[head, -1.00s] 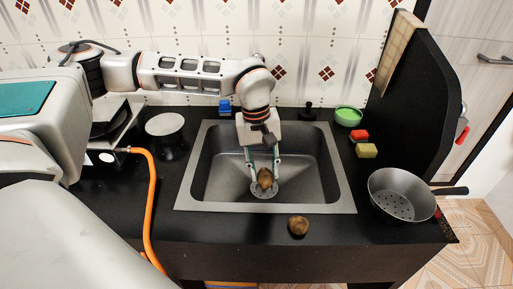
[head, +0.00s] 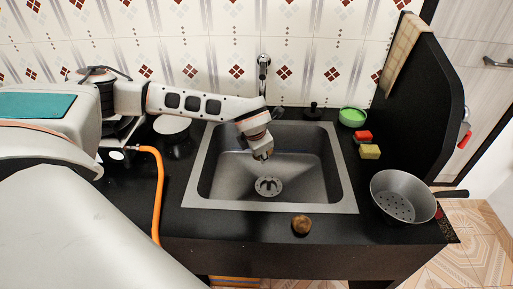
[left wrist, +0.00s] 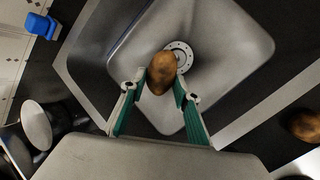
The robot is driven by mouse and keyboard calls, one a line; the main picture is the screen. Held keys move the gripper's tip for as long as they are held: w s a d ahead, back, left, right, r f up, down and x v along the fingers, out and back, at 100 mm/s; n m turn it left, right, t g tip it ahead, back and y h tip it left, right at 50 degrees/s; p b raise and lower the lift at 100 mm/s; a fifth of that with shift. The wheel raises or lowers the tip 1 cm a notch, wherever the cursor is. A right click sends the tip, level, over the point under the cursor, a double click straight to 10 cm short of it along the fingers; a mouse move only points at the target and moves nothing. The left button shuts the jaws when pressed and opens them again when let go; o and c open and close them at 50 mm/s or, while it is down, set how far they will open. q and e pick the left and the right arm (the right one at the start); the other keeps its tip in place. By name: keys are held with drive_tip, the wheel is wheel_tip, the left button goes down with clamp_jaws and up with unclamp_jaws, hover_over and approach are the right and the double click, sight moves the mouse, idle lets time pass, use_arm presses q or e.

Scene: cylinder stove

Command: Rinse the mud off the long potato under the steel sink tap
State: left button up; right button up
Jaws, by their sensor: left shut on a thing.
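My left gripper (head: 262,157) is over the left-middle part of the steel sink (head: 345,190), its fingers foreshortened in the head view. In the left wrist view the left gripper (left wrist: 160,85) is shut on a brown oval potato (left wrist: 162,68) with darker patches. The potato is hidden in the head view. The drain (head: 268,186) lies below and in front of the gripper. The steel tap (head: 263,68) stands at the sink's back edge, behind the gripper. I see no water running. My right gripper is not in view.
A second, rounder potato (head: 301,225) lies on the counter before the sink. A colander (head: 400,195), yellow sponge (head: 370,152), red block (head: 363,137) and green bowl (head: 352,117) stand to the right. An orange hose (head: 158,195) hangs at left. The sink's right half is clear.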

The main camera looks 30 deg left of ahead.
use_arm(q)
drive_tip(key=n, duration=0.1)
drive_tip(key=a+n+y, duration=0.1)
drive_tip(key=w+a+n, duration=0.1)
drive_tip(key=shift+f+n+y, duration=0.25)
drive_tip(key=shift+n+y, duration=0.05)
drive_tip(key=shift+y, duration=0.1)
drive_tip(key=w+a+f+b, duration=0.2)
drive_tip(key=w+a+b, duration=0.2)
drive_tip(key=w+a, duration=0.4)
drive_tip(key=shift+w+f, duration=0.4)
drive_tip(key=shift+w, duration=1.15)
drive_tip(key=shift+a, duration=0.1)
drive_tip(key=s+d+p, duration=0.4)
drive_tip(key=s, duration=0.2)
drive_tip(key=shift+s+d, duration=0.2)
drive_tip(key=shift+d, duration=0.2)
